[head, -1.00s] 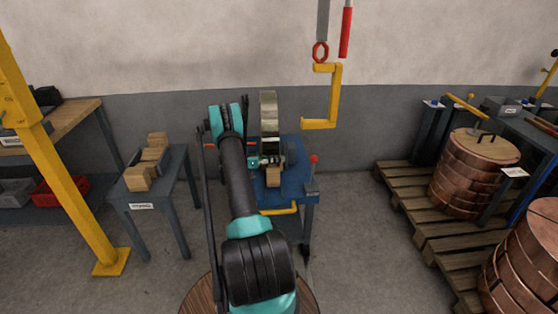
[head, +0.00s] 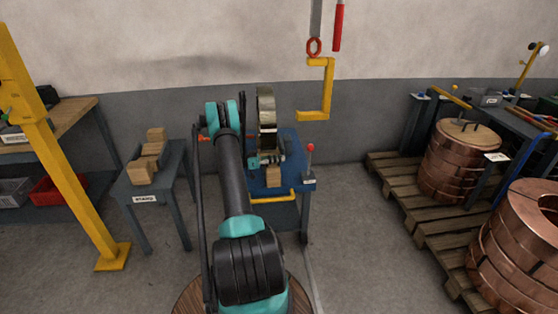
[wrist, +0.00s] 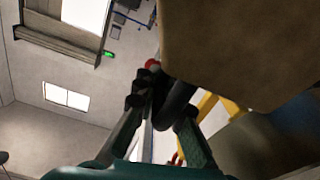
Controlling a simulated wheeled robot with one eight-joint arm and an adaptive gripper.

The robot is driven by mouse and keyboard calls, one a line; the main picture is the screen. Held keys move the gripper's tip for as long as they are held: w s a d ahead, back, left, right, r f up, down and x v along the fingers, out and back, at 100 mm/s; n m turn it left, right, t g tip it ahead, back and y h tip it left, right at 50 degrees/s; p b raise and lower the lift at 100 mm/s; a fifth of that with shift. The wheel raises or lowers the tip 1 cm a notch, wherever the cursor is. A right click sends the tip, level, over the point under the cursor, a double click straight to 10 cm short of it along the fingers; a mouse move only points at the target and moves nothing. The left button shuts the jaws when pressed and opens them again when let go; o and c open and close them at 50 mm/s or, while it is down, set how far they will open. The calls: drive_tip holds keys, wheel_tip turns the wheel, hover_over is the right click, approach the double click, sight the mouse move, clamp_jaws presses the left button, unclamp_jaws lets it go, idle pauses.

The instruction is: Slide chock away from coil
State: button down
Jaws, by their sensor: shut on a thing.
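A narrow metal coil (head: 266,110) stands upright on the blue cart (head: 289,143) in the head view. A small wooden chock (head: 274,177) is on the cart top at the coil's near side. My gripper (head: 267,162) is low beside the coil, at the chock, and partly hidden by the coil and my arm. In the wrist view, a large brown block face, the chock (wrist: 235,50), fills the upper right close to the camera. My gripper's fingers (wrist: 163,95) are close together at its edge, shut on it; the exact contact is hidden.
A red-knobbed lever (head: 310,148) stands at the cart's right edge. A yellow hook (head: 327,90) hangs above to the right. A stand (head: 145,198) with wooden blocks is left, beside a yellow post (head: 60,160). Copper coils (head: 515,245) and a pallet (head: 400,190) are right.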

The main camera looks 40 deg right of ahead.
drive_tip(key=shift+s+a, duration=0.15)
drive_tip(key=c, duration=1.9)
unclamp_jaws()
drive_tip(key=shift+a, duration=0.1)
drive_tip(key=v, duration=1.2)
drive_tip(key=shift+f, duration=0.1)
